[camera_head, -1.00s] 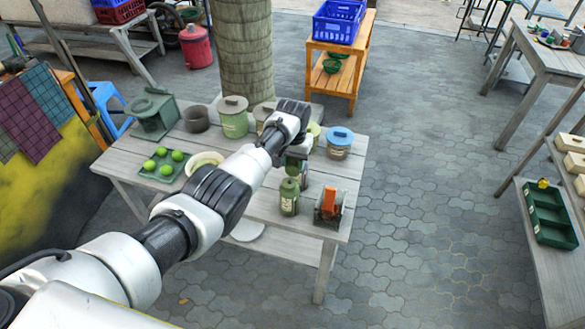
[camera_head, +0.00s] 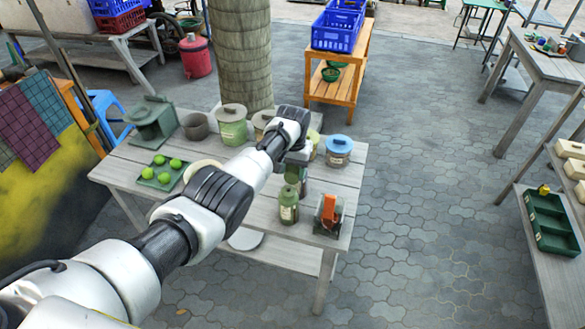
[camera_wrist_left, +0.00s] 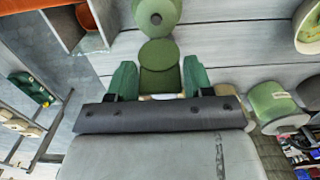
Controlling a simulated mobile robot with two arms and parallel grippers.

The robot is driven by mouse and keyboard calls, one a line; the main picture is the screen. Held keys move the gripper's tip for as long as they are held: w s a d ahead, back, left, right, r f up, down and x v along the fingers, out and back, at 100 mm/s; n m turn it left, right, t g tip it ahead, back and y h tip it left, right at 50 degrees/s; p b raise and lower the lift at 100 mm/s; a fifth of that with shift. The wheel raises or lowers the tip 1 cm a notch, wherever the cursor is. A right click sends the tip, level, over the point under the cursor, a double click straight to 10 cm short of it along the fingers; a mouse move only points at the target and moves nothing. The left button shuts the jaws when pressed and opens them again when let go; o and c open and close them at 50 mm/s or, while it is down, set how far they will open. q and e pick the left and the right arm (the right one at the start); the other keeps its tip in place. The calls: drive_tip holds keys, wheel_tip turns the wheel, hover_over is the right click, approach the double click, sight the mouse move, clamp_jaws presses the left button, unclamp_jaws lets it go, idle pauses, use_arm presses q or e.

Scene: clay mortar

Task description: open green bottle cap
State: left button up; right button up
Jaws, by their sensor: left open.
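The green bottle (camera_head: 289,207) stands upright near the front edge of the grey wooden table, with its darker green cap on top. My left gripper (camera_head: 296,176) hangs over the table just behind the bottle and partly overlaps its top in the head view. In the left wrist view its two green fingers (camera_wrist_left: 158,78) are apart. A round green shape (camera_wrist_left: 157,14) with a darker centre, apparently the bottle from above, lies beyond the fingertips. A green disc-topped piece shows between the fingers; I cannot tell what it is or whether they touch it. My right gripper is not in view.
An orange item in a small holder (camera_head: 328,215) stands close to the bottle's right. A blue-lidded jar (camera_head: 338,153) is behind it. A green tray (camera_head: 147,180) with several green fruits and a lidded green jar (camera_head: 232,128) are on the left.

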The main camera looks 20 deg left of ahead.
use_arm(q)
wheel_tip(320, 180, up, 11)
drive_tip(key=shift+f, duration=0.1)
idle(0.3)
